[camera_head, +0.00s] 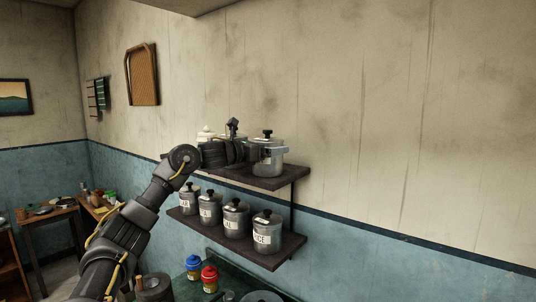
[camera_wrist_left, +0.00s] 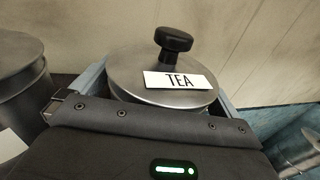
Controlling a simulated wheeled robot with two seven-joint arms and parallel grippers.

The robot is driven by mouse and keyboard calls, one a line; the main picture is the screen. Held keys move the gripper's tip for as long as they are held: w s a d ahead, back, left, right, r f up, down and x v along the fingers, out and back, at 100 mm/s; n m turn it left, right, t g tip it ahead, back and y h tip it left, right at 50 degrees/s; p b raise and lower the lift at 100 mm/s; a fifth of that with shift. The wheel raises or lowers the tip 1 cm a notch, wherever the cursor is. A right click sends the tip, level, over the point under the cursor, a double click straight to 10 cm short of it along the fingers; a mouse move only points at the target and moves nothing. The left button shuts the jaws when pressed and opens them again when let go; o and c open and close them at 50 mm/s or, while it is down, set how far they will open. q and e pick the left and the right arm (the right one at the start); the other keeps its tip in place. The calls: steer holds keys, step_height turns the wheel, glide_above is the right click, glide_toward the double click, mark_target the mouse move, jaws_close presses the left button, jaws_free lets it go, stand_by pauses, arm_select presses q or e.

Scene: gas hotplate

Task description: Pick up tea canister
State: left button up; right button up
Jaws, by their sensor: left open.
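The tea canister (camera_head: 267,168) is a grey metal canister with a black knob, standing upright at the right end of the upper shelf. In the left wrist view its lid (camera_wrist_left: 135,72) and "TEA" label are close in front of my gripper. My left gripper (camera_head: 268,150) is open at the upper part of the canister, with one finger on each side. In the left wrist view the fingers (camera_wrist_left: 160,88) flank the lid; whether they touch it I cannot tell. The canister's far side is hidden. My right gripper is not in view.
The upper shelf (camera_head: 283,182) holds other canisters left of the tea one, partly hidden by my arm; one neighbour (camera_wrist_left: 22,75) is close by. The lower shelf (camera_head: 272,259) holds several labelled canisters. The wall is close behind. Open space lies right of the shelves.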

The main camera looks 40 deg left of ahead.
arm_select(q)
steer(key=shift+s, duration=0.2)
steer(key=shift+c, duration=0.8)
steer(key=shift+w, duration=0.1)
steer(key=c, duration=0.7)
steer(key=shift+c, duration=0.8)
steer(key=shift+r, duration=0.15)
